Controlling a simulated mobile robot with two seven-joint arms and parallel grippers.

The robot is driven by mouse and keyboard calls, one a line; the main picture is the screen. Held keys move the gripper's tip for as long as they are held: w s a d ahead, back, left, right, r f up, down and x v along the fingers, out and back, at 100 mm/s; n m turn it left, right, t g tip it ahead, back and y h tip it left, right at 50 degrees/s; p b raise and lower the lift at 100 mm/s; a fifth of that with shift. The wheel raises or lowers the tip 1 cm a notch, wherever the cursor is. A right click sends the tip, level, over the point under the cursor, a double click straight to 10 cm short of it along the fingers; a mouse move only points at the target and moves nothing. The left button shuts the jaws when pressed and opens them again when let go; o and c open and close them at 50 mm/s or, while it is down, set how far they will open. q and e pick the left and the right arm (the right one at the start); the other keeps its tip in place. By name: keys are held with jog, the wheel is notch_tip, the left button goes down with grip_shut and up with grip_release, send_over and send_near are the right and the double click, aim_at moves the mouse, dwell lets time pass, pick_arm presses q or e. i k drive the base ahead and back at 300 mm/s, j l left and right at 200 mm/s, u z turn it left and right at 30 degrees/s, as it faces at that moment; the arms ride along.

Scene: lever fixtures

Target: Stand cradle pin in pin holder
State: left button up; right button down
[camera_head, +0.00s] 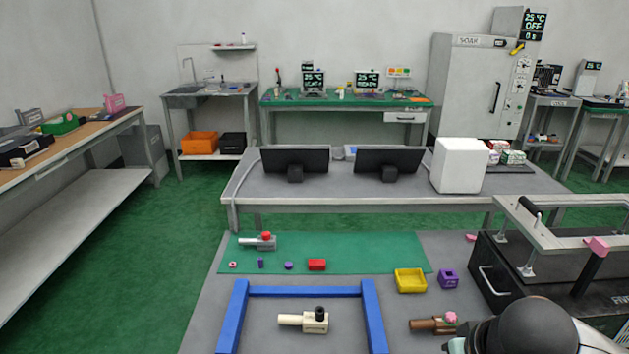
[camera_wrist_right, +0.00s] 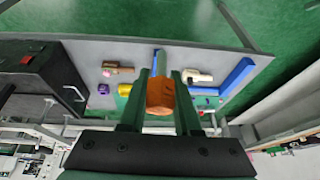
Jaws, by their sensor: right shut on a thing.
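My right gripper (camera_wrist_right: 160,73) is shut on an orange-brown faceted piece (camera_wrist_right: 160,97), held between its two dark green fingers. I cannot tell for certain whether this piece is the cradle pin. In the head view my dark wrist covers the lower right, and the held piece is hidden. A purple block with a dark opening (camera_head: 448,279), which looks like the pin holder, stands on the grey table right of a yellow tray (camera_head: 410,281). The purple block also shows in the right wrist view (camera_wrist_right: 103,89), apart from the gripper. My left gripper is not in view.
A brown fixture (camera_head: 428,326) and a cream one (camera_head: 303,320) lie near the front. A blue frame (camera_head: 304,291) surrounds the cream fixture. Small parts and a red block (camera_head: 317,265) lie on the green mat (camera_head: 360,248). A black handled box (camera_head: 490,278) stands right.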

aim_at(447, 282)
jog(key=z, duration=5.45)
jog(key=i+j+z, duration=0.45)
jog(key=i+j, duration=0.1)
jog(key=j, duration=0.35)
